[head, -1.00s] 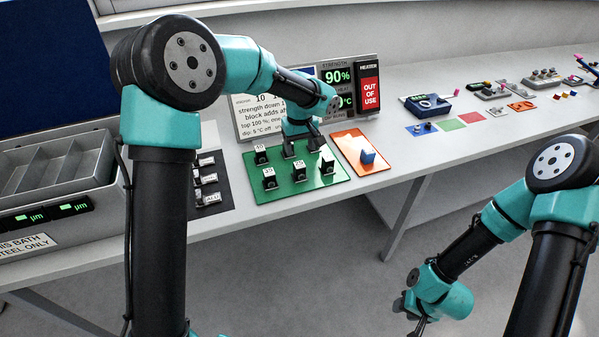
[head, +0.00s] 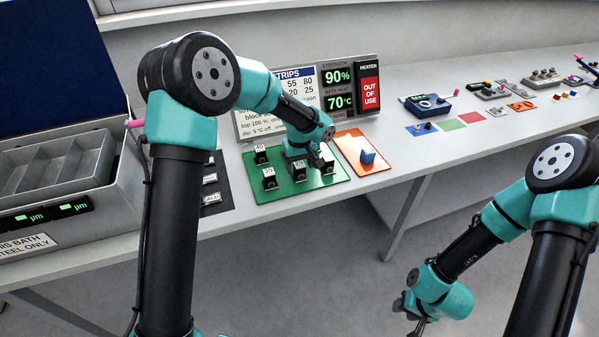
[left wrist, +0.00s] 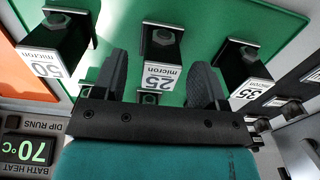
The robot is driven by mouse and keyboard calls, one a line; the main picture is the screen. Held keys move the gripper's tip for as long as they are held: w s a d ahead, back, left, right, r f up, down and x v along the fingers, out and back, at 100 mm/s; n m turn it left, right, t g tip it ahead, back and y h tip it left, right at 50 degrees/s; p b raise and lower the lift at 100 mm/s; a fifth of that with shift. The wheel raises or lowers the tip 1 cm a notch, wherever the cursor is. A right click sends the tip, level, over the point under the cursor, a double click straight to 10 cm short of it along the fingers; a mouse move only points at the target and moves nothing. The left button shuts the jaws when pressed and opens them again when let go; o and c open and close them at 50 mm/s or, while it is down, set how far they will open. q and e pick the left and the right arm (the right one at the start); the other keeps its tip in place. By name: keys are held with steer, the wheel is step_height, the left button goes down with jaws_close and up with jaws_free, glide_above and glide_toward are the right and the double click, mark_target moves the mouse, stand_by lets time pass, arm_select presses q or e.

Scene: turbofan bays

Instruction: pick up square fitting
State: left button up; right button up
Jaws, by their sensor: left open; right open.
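Several black blocks with white micron labels stand on a green board (head: 262,192). I cannot tell which part is the square fitting; small grey square plates show on the blocks in the left wrist view. My left gripper (head: 316,163) is open and empty above the board. In the left wrist view its fingers (left wrist: 160,80) lie to either side of the 25 block (left wrist: 160,45), with the 50 block (left wrist: 52,55) to the left and the 35 block (left wrist: 243,65) to the right. The gripper hides part of the back row. My right gripper (head: 412,316) is open and empty, low at the right.
An orange board (head: 375,168) with a blue piece (head: 367,157) lies right of the green board. A display panel (head: 345,105) stands behind. A grey bath box (head: 60,165) is at the left. The bench between the orange board and the coloured squares is clear.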

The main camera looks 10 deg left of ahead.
arm_select(q)
steer(key=shift+f, duration=1.25)
steer(key=c, duration=1.1)
